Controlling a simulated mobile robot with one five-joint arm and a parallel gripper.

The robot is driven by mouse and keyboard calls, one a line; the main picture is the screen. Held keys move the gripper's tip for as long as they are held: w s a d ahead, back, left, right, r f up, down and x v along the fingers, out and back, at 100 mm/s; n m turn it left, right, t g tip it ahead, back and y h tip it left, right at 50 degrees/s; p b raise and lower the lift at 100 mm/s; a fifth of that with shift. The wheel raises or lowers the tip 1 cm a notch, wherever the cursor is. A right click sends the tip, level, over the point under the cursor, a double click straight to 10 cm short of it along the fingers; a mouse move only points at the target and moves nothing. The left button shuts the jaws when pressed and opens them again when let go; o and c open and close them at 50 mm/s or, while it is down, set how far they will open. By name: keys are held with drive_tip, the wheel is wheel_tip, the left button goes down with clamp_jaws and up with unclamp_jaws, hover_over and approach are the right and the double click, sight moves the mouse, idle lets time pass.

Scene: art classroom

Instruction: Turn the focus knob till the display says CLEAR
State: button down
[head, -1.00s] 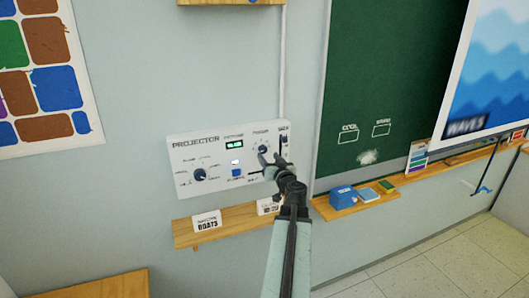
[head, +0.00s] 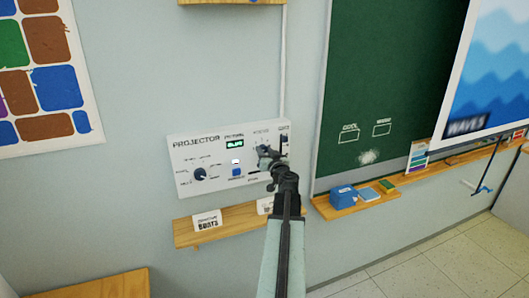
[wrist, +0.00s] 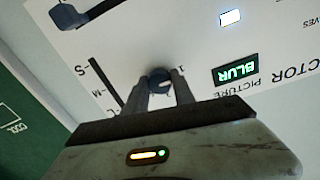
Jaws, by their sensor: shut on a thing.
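The white projector panel (head: 190,160) is fixed to the wall. Its small picture display (head: 235,143) has green letters; in the wrist view the display (wrist: 236,70) reads BLUR. The dark blue focus knob (wrist: 159,79) sits between my gripper's fingers (wrist: 160,88), which are shut on it from both sides.
Another knob (head: 199,174), a blue button (head: 236,171) and a slider (wrist: 66,17) are on the panel. A wooden shelf (head: 240,220) with white labels is below. A blurry WAVES picture (head: 500,70) hangs right of the chalkboard (head: 385,60).

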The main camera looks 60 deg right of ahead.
drive_tip(key=m, duration=0.4)
drive_tip(key=shift+m+p, duration=0.3)
drive_tip(key=shift+m, duration=1.9)
drive_tip(key=c, duration=1.1)
unclamp_jaws()
drive_tip(key=shift+o, duration=0.2)
drive_tip(key=shift+a, duration=0.1)
